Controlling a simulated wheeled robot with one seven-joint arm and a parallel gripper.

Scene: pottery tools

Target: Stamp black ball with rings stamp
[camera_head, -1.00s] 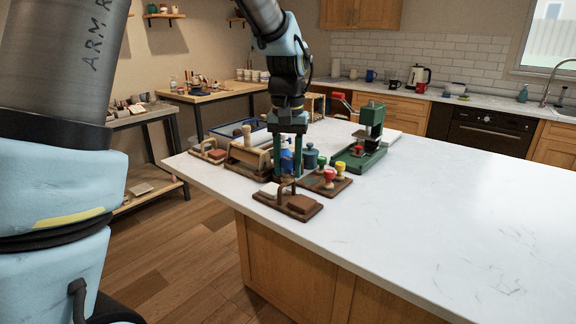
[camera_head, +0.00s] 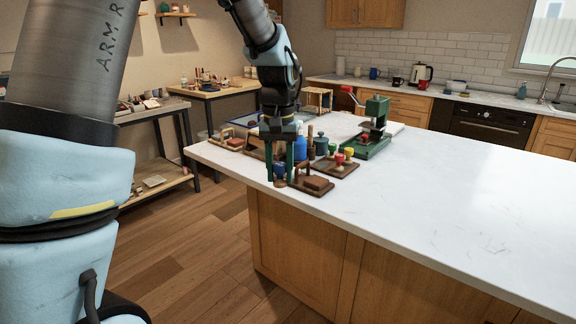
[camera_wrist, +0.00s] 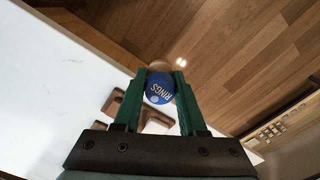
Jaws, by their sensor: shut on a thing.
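My gripper (camera_head: 280,182) is shut on the blue stamp (camera_wrist: 159,88), whose round top reads "RINGS" in the wrist view. The stamp also shows between the green fingers in the head view (camera_head: 280,169). My gripper is at the front left edge of the white counter, left of a brown block with a handle (camera_head: 318,183). In the wrist view a pale tan part shows just beyond the blue top; the stamp's underside is hidden. I cannot make out the black ball in either view.
The counter's right side (camera_head: 450,180) is clear. Wooden floor lies beyond the edge.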

